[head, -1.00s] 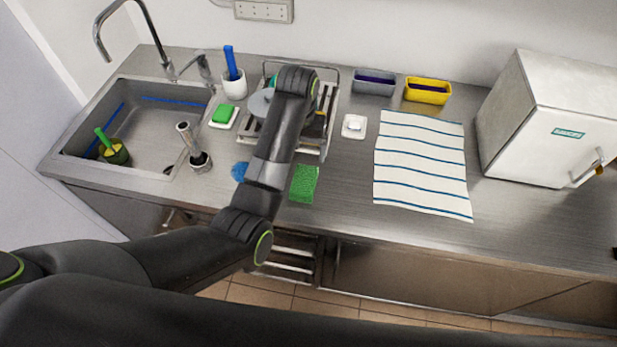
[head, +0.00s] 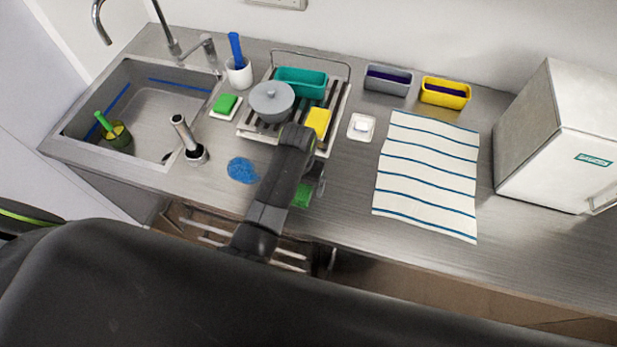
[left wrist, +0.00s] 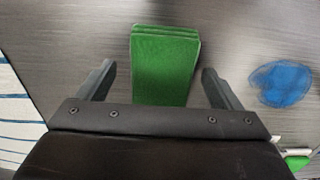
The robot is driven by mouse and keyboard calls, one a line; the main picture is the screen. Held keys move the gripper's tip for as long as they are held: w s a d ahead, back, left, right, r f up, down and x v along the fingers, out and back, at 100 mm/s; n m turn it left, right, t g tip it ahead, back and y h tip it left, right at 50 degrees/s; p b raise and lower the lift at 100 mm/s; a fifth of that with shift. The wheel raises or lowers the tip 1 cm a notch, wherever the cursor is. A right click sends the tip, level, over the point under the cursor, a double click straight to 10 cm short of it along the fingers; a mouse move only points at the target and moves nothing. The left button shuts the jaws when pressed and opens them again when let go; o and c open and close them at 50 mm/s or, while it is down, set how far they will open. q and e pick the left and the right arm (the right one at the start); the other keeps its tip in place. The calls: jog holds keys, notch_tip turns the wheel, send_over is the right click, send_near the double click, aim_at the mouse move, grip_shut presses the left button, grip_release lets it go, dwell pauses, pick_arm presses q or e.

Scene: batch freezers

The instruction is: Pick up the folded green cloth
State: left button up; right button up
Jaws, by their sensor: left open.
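The folded green cloth (head: 301,196) lies on the steel counter near its front edge, mostly hidden behind my left arm in the head view. In the left wrist view the cloth (left wrist: 165,62) shows as a layered green rectangle between the two fingers. My left gripper (left wrist: 158,82) is open, with one finger on each side of the cloth and a gap to both. In the head view the left gripper (head: 312,180) is partly hidden by its own wrist. I cannot tell its height above the counter. My right gripper is not in view.
A striped towel (head: 428,175) lies to the right. The sink (head: 150,143) is at the left.

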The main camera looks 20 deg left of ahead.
pick_arm(q)
jog(key=shift+w+f, duration=0.3)
jog(key=shift+f, duration=0.15)
jog(key=shift+s+a+r, duration=0.1)
jog(key=shift+s+r, duration=0.1)
jog(key=shift+s, duration=0.1)
jog(key=shift+c, duration=0.6)
jog(key=shift+s+a, duration=0.1)
jog(key=shift+s, duration=0.1)
jog(key=c, duration=0.5)
jog(key=shift+w, duration=0.1)
jog(key=shift+c, duration=2.2)
jog(key=shift+w, duration=0.1)
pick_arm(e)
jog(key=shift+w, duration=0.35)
